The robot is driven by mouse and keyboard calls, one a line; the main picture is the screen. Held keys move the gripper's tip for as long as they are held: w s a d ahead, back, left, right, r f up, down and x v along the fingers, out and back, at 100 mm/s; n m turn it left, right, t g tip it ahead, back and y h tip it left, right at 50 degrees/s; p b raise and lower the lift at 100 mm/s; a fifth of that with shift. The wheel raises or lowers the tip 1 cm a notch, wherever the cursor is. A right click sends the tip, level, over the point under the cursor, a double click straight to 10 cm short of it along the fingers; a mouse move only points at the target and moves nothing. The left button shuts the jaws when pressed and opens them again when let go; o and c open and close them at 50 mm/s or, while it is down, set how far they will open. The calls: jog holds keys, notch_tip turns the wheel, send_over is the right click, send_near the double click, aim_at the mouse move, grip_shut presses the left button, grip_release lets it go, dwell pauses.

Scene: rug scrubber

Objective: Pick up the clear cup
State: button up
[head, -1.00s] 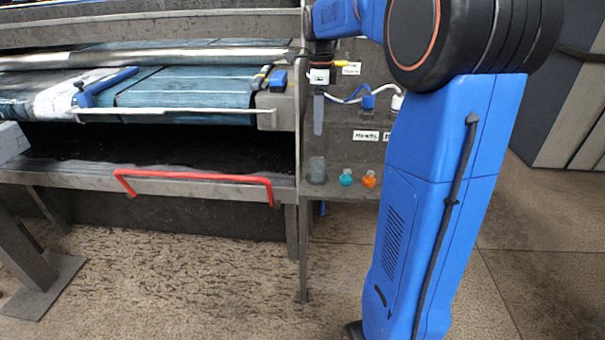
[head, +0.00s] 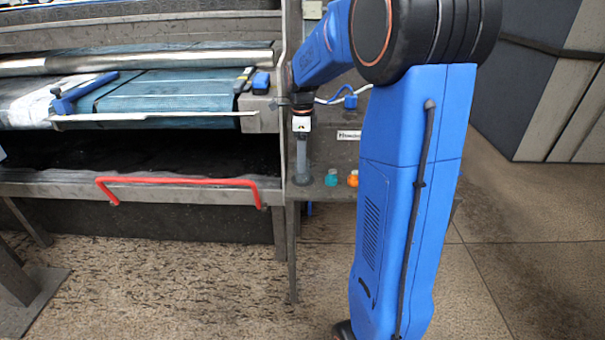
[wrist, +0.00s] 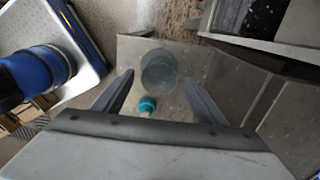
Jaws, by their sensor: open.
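The clear cup (wrist: 159,72) stands on a small grey shelf (wrist: 132,48), seen from above in the wrist view. In the head view the cup (head: 303,178) is a dim greyish shape, partly hidden by my gripper. My gripper (wrist: 158,82) is open, with one finger to each side of the cup in the wrist picture. In the head view my gripper (head: 302,155) points down just above or at the cup. I cannot tell whether the fingertips are below the cup's rim. Nothing is held.
A teal bottle (head: 331,178) stands close to the cup and also shows between the fingers in the wrist view (wrist: 147,105). An orange bottle (head: 353,178) stands further right. A red handle (head: 180,181) and the scrubber machine (head: 160,95) are to the left.

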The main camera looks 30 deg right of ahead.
jog(key=shift+s+f, duration=0.1)
jog(key=shift+f, duration=2.1)
jog(key=c, duration=1.1)
